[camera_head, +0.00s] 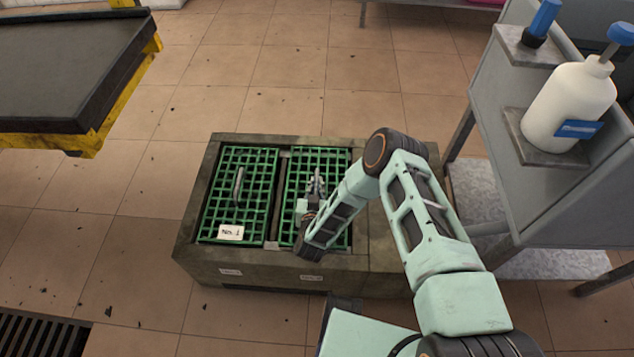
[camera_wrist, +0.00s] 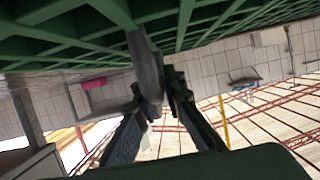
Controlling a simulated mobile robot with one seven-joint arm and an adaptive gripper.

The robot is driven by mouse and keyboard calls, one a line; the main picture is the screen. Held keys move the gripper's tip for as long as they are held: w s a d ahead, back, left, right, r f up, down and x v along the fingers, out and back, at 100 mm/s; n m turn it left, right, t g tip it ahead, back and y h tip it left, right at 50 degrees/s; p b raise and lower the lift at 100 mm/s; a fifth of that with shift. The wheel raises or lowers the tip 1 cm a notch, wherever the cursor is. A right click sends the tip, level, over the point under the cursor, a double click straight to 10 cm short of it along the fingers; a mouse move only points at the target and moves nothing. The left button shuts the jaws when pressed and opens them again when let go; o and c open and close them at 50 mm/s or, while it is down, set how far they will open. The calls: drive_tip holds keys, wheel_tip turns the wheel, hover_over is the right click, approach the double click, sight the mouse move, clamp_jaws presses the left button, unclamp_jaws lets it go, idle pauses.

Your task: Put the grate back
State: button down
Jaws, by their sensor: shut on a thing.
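The right green grate (camera_head: 335,163) lies over the right opening of a dark stone box (camera_head: 195,258). I cannot tell whether it sits flush. My gripper (camera_head: 316,186) is above its middle, shut on the grate's upright metal handle. In the wrist view the fingers (camera_wrist: 160,88) close around the grey handle (camera_wrist: 146,65), and the green lattice of the grate (camera_wrist: 75,30) fills the top. The left green grate (camera_head: 232,203), with a free handle and a "No. 1" tag, covers the left opening. My forearm hides part of the right grate.
A grey cabinet (camera_head: 545,205) with a white pump bottle (camera_head: 570,103) stands to the right. A dark table with a yellow frame (camera_head: 75,75) is at the upper left. A floor drain (camera_head: 40,332) is at the lower left. The tiled floor behind the box is clear.

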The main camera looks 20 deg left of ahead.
drive_tip(key=shift+w+f+b, duration=0.1)
drive_tip(key=shift+f+b, duration=0.1)
drive_tip(key=shift+b, duration=0.1)
drive_tip(key=shift+f, duration=0.25)
drive_tip(key=c, duration=2.4)
unclamp_jaws()
drive_tip(key=shift+f, duration=0.15)
drive_tip(key=o, duration=0.4)
